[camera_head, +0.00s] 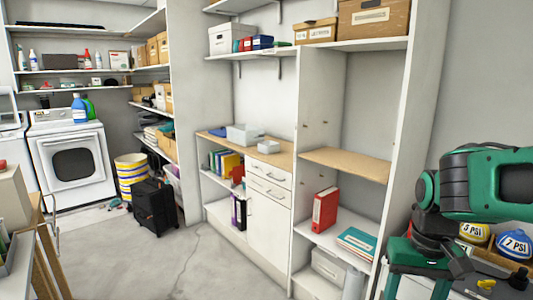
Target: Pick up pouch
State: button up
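I cannot make out a pouch for certain in the head view. My gripper (415,288) is at the lower right, below the green and black arm, pointing down. Its two green fingers stand well apart, with nothing seen held between the visible parts. The fingertips are cut off by the bottom edge. Behind the arm at right are rounded yellow, white and blue items marked PSI (514,244). A small yellow item (487,284) lies below them.
A shelf unit holds a red binder (325,209), books (357,242) and storage boxes (374,18). A washer (73,160), striped basket (132,176) and black suitcase (154,206) stand at left. A wooden-legged table (50,250) is at near left. The middle floor is clear.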

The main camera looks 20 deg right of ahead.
aim_at(268, 147)
jog(key=z, duration=0.15)
jog(key=i, duration=2.1)
jog(key=u, duration=0.75)
